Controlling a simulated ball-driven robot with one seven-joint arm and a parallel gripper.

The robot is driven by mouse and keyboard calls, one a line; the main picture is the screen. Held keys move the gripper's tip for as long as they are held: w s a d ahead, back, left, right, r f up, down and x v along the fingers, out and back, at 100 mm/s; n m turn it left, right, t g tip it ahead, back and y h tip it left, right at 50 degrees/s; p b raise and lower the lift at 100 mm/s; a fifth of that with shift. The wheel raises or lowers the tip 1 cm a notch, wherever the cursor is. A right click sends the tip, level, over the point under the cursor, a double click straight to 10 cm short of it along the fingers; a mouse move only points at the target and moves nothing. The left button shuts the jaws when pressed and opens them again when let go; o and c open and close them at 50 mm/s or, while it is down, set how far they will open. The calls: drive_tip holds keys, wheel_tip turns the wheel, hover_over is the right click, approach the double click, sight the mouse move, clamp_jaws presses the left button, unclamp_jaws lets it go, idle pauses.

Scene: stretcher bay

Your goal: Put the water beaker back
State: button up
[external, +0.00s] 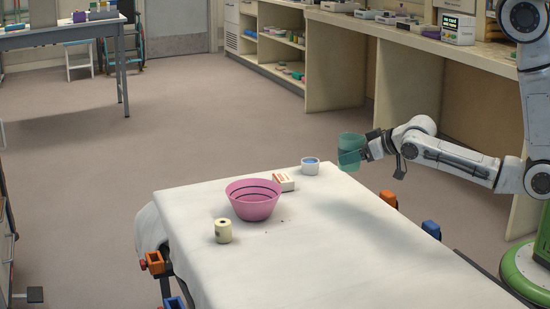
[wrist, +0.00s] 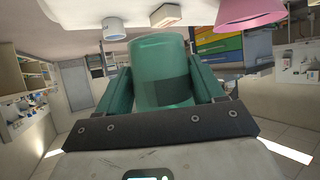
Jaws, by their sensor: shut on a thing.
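The water beaker (external: 351,147) is a translucent green-teal cup. My gripper (external: 352,156) is shut on it and holds it in the air beyond the far right corner of the white-covered stretcher (external: 330,255). In the wrist view the beaker (wrist: 161,62) sits between the two green fingers of my gripper (wrist: 163,88). The beaker looks roughly upright in the external view. Whether it holds water cannot be told.
On the stretcher stand a white mug (external: 310,167), a small white-and-orange box (external: 284,182), a pink bowl (external: 253,204) and a cream roll (external: 223,231). The stretcher's right side is clear. A long counter (external: 400,28) with shelves runs along the back right.

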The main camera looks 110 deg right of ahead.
drive_tip(key=w+d+f, duration=0.1)
drive_tip(key=w+f, duration=0.1)
drive_tip(key=w+d+f, duration=0.2)
drive_tip(key=w+d+f+b, duration=0.1)
drive_tip(key=w+f, duration=0.1)
drive_tip(key=f, duration=0.1)
drive_tip(key=shift+d+f, duration=0.1)
drive_tip(key=shift+d, duration=0.25)
drive_tip(key=shift+f, duration=1.45)
drive_tip(key=shift+f, duration=0.1)
drive_tip(key=shift+f+b, duration=0.15)
drive_tip(key=shift+b, duration=0.25)
drive_tip(key=o, duration=1.1)
drive_tip(key=shift+o, duration=0.2)
drive_tip(key=shift+r, duration=0.2)
